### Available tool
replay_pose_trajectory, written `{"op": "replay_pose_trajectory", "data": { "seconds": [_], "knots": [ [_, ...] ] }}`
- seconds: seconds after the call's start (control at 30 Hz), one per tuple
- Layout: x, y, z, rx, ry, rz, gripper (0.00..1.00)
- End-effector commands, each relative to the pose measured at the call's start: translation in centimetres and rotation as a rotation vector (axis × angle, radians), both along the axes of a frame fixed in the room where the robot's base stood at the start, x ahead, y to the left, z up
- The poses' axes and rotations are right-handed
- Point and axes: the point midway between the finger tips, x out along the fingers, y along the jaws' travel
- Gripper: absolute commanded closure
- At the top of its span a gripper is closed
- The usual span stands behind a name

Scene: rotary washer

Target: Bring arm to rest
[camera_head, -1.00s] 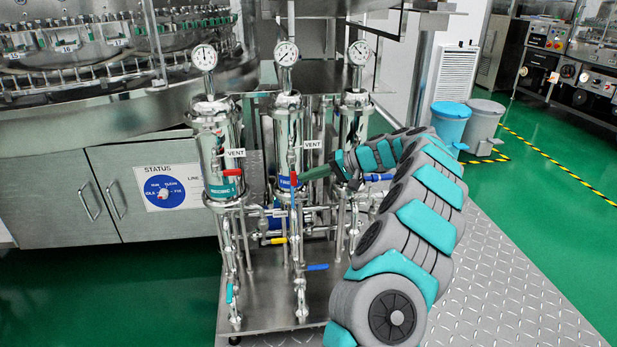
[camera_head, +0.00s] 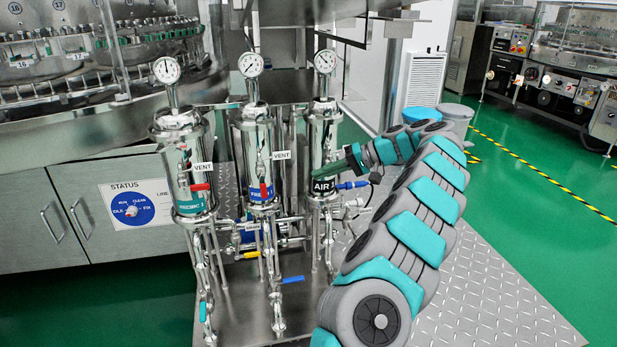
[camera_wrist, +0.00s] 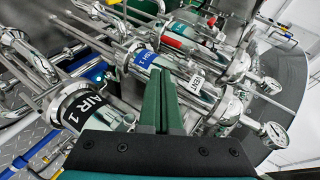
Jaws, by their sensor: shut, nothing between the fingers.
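My gripper (camera_head: 326,171) is at the right-hand steel filter housing, labelled AIR 1 (camera_head: 324,187), in the head view. Its green fingers point left, in front of or beside that housing; I cannot tell whether they touch it. In the wrist view the gripper fingers (camera_wrist: 160,98) are together with nothing between them. They point toward the middle housing with the blue band (camera_wrist: 145,62). My arm reaches in from the lower right, bent in an arch.
Left housing (camera_head: 181,150) and middle housing (camera_head: 254,140) stand beside it, with gauges on top and lever valves and pipes below. A cabinet with a STATUS dial (camera_head: 134,208) is at left. Blue bin (camera_head: 421,114) and grey bin (camera_head: 456,117) stand behind my arm. Floor at right is open.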

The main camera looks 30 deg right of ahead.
Motion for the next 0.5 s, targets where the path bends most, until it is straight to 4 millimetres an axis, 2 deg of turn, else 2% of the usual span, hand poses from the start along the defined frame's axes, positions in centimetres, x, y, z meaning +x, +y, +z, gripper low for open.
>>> {"op": "replay_pose_trajectory", "data": {
  "seconds": [0.2, 0.3, 0.37, 0.47, 0.5],
  "knots": [
    [-0.3, -0.3, 0.2, 0.001, 0.001, 0.003, 1.00],
    [-0.2, 0.4, 0.7, 0.003, 0.002, 0.012, 1.00],
    [-0.2, 1.7, 1.4, 0.006, 0.006, 0.031, 1.00],
    [-0.3, 5.6, 3.1, 0.010, 0.024, 0.089, 1.00],
    [-0.5, 7.5, 3.9, 0.007, 0.035, 0.119, 1.00]
  ]
}}
